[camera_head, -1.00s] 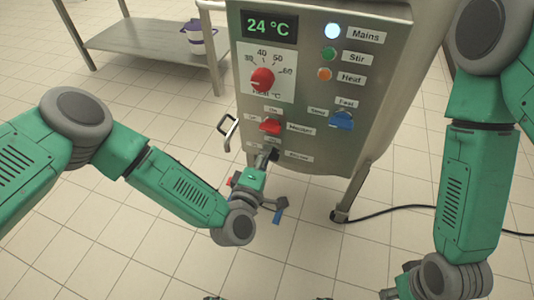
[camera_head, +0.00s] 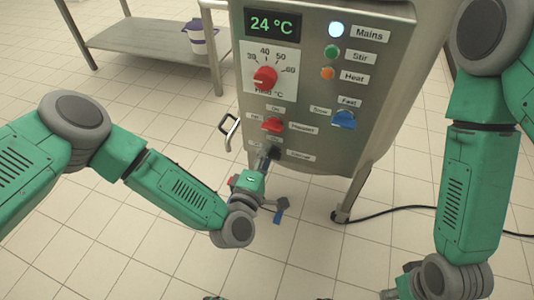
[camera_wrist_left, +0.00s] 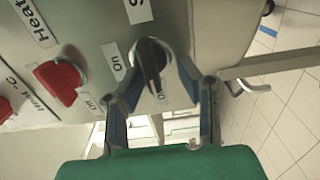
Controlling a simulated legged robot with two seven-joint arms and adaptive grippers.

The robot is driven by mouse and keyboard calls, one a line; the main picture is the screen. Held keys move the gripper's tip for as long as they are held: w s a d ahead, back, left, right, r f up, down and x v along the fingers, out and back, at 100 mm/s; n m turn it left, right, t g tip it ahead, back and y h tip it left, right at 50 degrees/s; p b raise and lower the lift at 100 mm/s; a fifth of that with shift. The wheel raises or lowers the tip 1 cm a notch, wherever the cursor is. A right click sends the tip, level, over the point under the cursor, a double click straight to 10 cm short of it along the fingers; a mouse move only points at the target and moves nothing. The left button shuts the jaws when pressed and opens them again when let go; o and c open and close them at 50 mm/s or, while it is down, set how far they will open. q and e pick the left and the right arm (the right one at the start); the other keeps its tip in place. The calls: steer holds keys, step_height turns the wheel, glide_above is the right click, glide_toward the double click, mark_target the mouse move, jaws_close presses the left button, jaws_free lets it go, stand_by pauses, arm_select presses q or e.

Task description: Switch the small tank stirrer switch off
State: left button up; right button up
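The steel tank's control panel (camera_head: 318,140) fills the middle of the head view. Its lowest switch, a black knob (camera_head: 273,153), sits at the panel's bottom edge; its label is too small to read. In the left wrist view this black knob (camera_wrist_left: 151,62) has a bar handle, with an "On" label beside it. My left gripper (camera_head: 266,162) is at this knob. Its fingers (camera_wrist_left: 157,78) stand apart on either side of the handle; firm contact cannot be made out. The green Stir lamp (camera_head: 332,52) is above. My right gripper (camera_head: 398,292) is mostly cut off.
A red switch (camera_head: 272,125), a blue switch (camera_head: 344,120) and a red heat dial (camera_head: 265,78) are above the knob. A metal handle (camera_head: 229,132) sticks out at the panel's left. A steel table (camera_head: 150,38) stands behind; a black cable (camera_head: 400,210) lies on the floor.

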arm_select(q)
steer(key=shift+w+r, duration=0.1)
steer(key=v, duration=1.2)
